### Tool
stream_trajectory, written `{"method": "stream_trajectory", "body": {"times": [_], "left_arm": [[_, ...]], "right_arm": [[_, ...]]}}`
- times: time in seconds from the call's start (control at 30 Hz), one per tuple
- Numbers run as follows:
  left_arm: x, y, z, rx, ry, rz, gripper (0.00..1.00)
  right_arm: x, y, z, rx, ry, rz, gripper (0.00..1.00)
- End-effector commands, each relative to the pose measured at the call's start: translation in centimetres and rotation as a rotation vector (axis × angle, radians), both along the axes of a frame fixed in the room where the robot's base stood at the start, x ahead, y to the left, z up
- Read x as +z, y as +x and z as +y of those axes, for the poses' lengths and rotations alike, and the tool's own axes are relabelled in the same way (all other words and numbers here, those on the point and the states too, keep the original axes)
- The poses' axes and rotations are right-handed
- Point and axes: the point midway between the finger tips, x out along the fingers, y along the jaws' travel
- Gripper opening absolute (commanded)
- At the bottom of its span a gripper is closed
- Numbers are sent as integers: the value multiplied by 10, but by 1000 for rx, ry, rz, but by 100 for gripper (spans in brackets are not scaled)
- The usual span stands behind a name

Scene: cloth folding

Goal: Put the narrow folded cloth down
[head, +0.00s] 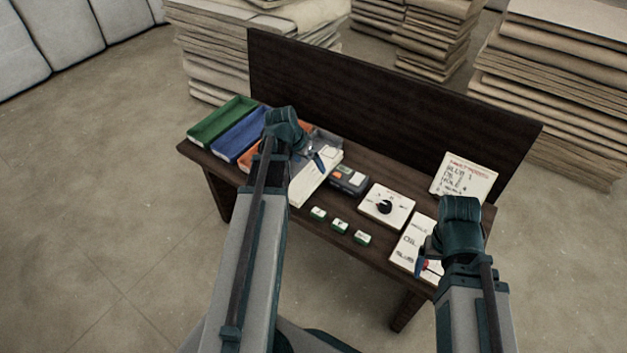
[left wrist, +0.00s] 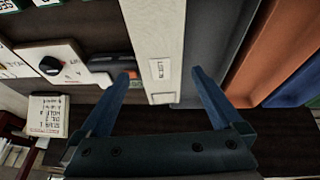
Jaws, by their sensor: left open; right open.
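A long, narrow white piece (head: 318,182) lies on the dark table right of the coloured trays; I cannot tell whether it is the folded cloth or a box. In the left wrist view the white piece (left wrist: 155,35) runs between my fingers and bears a small printed label. My left gripper (head: 313,157) is over its far part, open, with a finger on either side; the left wrist view shows both blue fingers (left wrist: 161,80) apart from it. My right gripper (head: 425,262) is open above the table's right front, beside a white printed sheet (head: 408,246).
Green (head: 222,122), blue (head: 238,137) and orange trays (left wrist: 285,50) stand at the left, with a grey tray (left wrist: 218,40) beside them. A grey device (head: 349,180), a dial panel (head: 386,206) and small green-white blocks (head: 340,225) sit to the right. A dark back panel (head: 400,120) closes the rear.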

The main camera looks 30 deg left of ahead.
Motion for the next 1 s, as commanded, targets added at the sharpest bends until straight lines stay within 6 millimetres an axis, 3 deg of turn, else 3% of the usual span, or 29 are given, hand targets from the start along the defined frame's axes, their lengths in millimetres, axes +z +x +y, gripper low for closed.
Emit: {"method": "stream_trajectory", "body": {"times": [0.27, 0.67, 0.93, 1.0], "left_arm": [[-7, 1, 0, 0, 0, 0, 100], [-51, 13, -4, -1, 0, 0, 100], [-50, 14, -5, 0, 0, 0, 100], [-50, 14, -5, 0, 0, 0, 91]], "right_arm": [[-7, 0, 0, 0, -1, 0, 85], [-50, 1, -1, 4, -5, -2, 85], [-50, 1, -1, 4, -5, -2, 85], [-50, 1, -1, 4, -5, -2, 85]]}}
